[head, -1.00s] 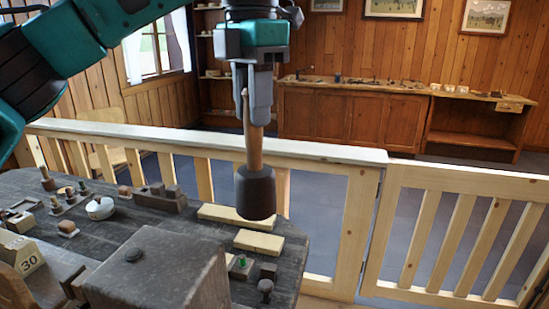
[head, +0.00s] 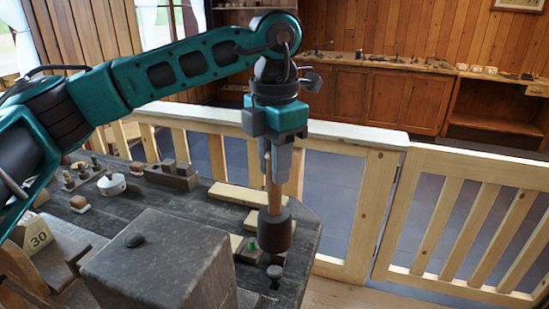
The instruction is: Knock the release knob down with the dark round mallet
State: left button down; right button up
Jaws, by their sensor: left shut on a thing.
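My left gripper (head: 276,178) is shut on the wooden handle of the dark round mallet (head: 274,230). The mallet hangs upright with its head down, over the right end of the dark table. A small dark knob (head: 274,272), which looks like the release knob, stands upright just below and in front of the mallet head in the picture. A small gap shows between them, and I cannot tell the true distance. My right gripper is not in view.
A big dark block (head: 165,265) stands at the front of the table (head: 135,205). Pale wooden bars (head: 235,195) and a small block with a green piece (head: 251,246) lie near the mallet. A pale railing (head: 350,135) runs behind the table.

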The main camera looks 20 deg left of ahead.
aim_at(275, 206)
pick_arm(q)
jog(key=shift+w+f+b, duration=0.1)
jog(key=shift+f+b, duration=0.2)
jog(key=shift+f, duration=0.45)
jog(key=shift+f+b, duration=1.2)
jog(key=shift+f, duration=0.85)
notch_tip(275, 206, down, 4)
jog(key=b, duration=0.3)
jog(key=shift+r, duration=0.25)
